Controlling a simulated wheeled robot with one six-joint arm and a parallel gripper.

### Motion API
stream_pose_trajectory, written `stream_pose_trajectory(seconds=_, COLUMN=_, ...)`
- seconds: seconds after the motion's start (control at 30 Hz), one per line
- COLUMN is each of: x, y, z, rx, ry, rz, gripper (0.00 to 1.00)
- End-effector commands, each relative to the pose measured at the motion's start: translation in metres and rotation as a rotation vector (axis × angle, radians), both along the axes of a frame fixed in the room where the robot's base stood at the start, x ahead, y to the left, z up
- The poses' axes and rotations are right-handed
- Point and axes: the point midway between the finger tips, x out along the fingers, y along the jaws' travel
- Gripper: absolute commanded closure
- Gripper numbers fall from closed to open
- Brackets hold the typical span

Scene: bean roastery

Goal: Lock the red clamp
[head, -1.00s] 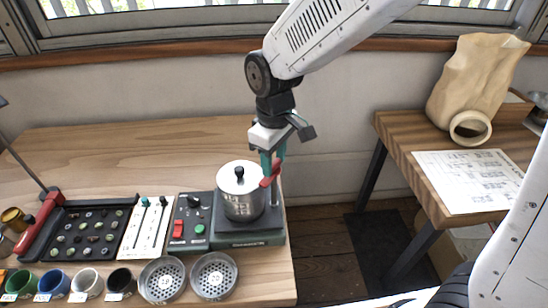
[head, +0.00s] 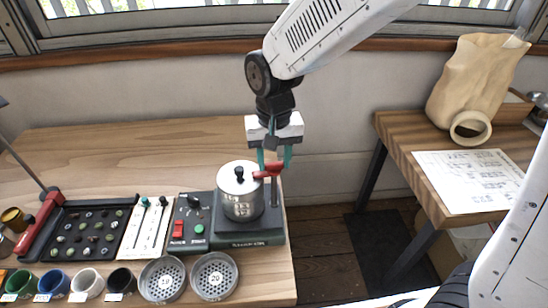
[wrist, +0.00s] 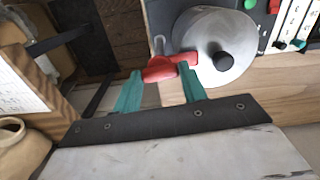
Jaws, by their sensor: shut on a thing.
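The red clamp (head: 270,171) is a short red lever on top of a grey post at the right of a steel pot (head: 242,203). Its left end reaches to the edge of the pot's lid. My gripper (head: 274,166) points down from above, its teal fingers shut on the red clamp. In the wrist view the clamp (wrist: 165,69) lies between the fingertips, and the lid (wrist: 207,25) with its black knob is beside it. I cannot tell whether the lever presses on the lid.
The pot stands on a dark green base (head: 248,236) beside a control panel (head: 190,222) with a red switch and green button. Sieves (head: 214,276), cups and a bean tray (head: 88,232) fill the left. A second table (head: 430,170) stands at the right, past a floor gap.

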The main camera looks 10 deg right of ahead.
Motion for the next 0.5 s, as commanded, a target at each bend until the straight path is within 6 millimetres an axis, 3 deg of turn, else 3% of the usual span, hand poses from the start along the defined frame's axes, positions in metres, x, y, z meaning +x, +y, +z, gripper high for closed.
stream_pose_trajectory(seconds=0.5, x=0.001, y=0.0003, z=0.0011, rx=0.002, ry=-0.003, rz=-0.097, gripper=0.81)
